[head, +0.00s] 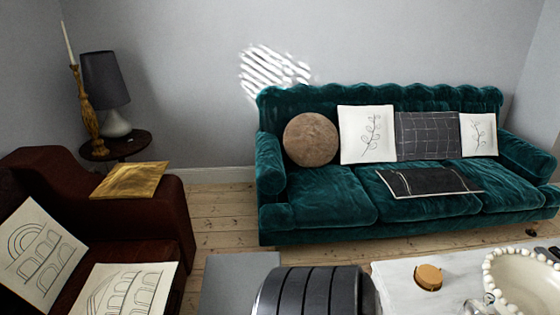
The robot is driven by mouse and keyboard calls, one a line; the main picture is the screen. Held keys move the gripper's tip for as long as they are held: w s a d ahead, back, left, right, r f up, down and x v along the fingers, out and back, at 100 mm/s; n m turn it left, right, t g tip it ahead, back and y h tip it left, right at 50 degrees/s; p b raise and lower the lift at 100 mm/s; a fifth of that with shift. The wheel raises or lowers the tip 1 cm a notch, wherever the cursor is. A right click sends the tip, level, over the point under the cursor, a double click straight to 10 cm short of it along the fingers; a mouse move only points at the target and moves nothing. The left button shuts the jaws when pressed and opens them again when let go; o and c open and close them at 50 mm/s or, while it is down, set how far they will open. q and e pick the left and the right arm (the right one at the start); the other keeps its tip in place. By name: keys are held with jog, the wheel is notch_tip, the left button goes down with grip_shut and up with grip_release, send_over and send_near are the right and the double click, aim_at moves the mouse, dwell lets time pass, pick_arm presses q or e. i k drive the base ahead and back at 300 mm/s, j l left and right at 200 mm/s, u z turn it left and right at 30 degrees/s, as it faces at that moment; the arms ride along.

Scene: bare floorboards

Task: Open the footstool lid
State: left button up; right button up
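No footstool can be made out for certain. A flat grey surface (236,283) at the bottom edge, left of centre, may be the top of the footstool; most of it is cut off by the frame. A dark, rounded, ribbed shape (312,291) stands just right of it and hides its right side. I cannot tell whether this shape is part of the place or of my own body. No open lid shows. Neither my left nor my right gripper is in view.
A white marble-like table (400,285) at bottom right bears a round wooden piece (429,277) and a beaded bowl (530,285). A green sofa (320,195) stands behind. A dark red armchair (165,195) is at left. Bare floorboards (222,215) lie between them.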

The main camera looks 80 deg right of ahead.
aim_at(231, 282)
jog(key=z, duration=2)
